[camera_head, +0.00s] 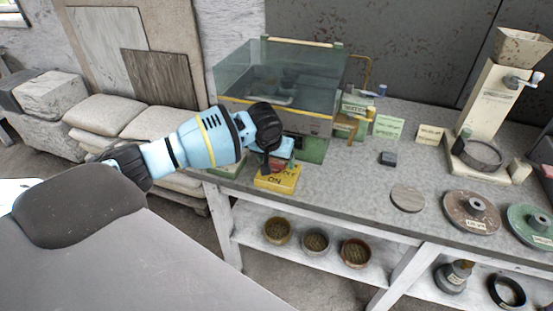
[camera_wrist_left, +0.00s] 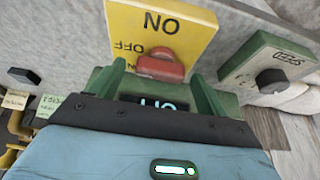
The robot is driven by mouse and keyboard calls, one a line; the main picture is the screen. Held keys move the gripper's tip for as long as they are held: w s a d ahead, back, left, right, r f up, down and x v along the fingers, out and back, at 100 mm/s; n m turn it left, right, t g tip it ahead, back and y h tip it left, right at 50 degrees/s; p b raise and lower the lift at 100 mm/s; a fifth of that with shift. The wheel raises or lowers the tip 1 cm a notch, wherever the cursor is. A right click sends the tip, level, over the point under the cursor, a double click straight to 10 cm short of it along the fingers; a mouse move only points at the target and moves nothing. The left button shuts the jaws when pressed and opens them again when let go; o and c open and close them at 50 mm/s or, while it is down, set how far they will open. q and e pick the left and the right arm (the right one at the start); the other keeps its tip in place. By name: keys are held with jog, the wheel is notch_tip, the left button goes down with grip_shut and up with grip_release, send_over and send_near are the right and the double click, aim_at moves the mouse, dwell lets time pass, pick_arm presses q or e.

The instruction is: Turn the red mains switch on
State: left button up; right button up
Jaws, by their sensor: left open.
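The mains switch box is a yellow block (camera_head: 280,182) at the front edge of the bench. It also shows in the left wrist view (camera_wrist_left: 190,30), with ON and OFF printed upside down there. Its red switch (camera_wrist_left: 160,66) lies nearer the OFF mark, with the ON mark farther from it. My left gripper (camera_head: 269,166) is over the box and hides much of the switch in the head view. In the left wrist view its two green fingers (camera_wrist_left: 160,82) are open, one on each side of the red switch; I cannot tell whether they touch it. My right gripper is not in view.
A glass-walled tank (camera_head: 280,80) stands behind the switch box. A green box with a black knob (camera_wrist_left: 270,80) is beside the yellow box. A dark block (camera_head: 388,158), a grey disc (camera_head: 407,198) and a grinder stand (camera_head: 485,110) are to the right. Bowls sit on the lower shelf.

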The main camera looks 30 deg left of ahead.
pick_arm(q)
jog(key=shift+w, duration=0.1)
jog(key=c, duration=1)
